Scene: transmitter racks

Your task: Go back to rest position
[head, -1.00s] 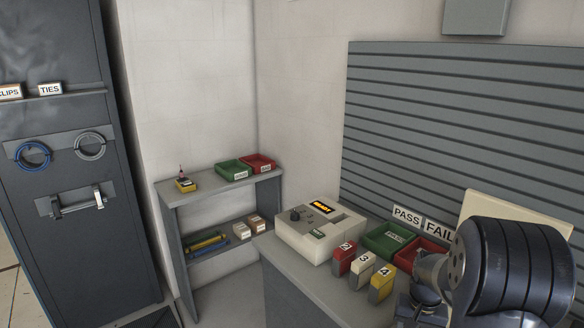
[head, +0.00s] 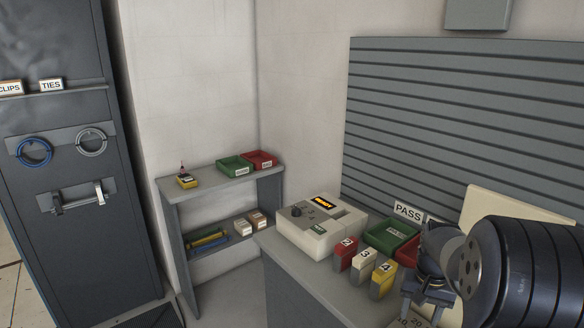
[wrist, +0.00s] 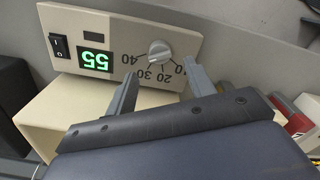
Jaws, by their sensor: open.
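My gripper (head: 422,312) is at the lower right of the head view, low over the bench, with its fingers pointing down. My dark arm hides part of the bench there. In the wrist view my gripper (wrist: 159,68) is open, with nothing between its two grey fingers. Beyond the fingertips is a beige panel (wrist: 120,28) seen upside down. It has a silver knob (wrist: 159,50) on a numbered dial, a green lit display (wrist: 96,60) and a black rocker switch (wrist: 59,45). I cannot tell whether a fingertip touches the panel.
On the bench are a beige tester (head: 300,236), red (head: 345,255), white (head: 363,266) and yellow (head: 383,280) numbered blocks, and a green bin (head: 390,238). A low shelf (head: 220,184) and a dark cabinet (head: 60,220) stand left. Space above the bench is clear.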

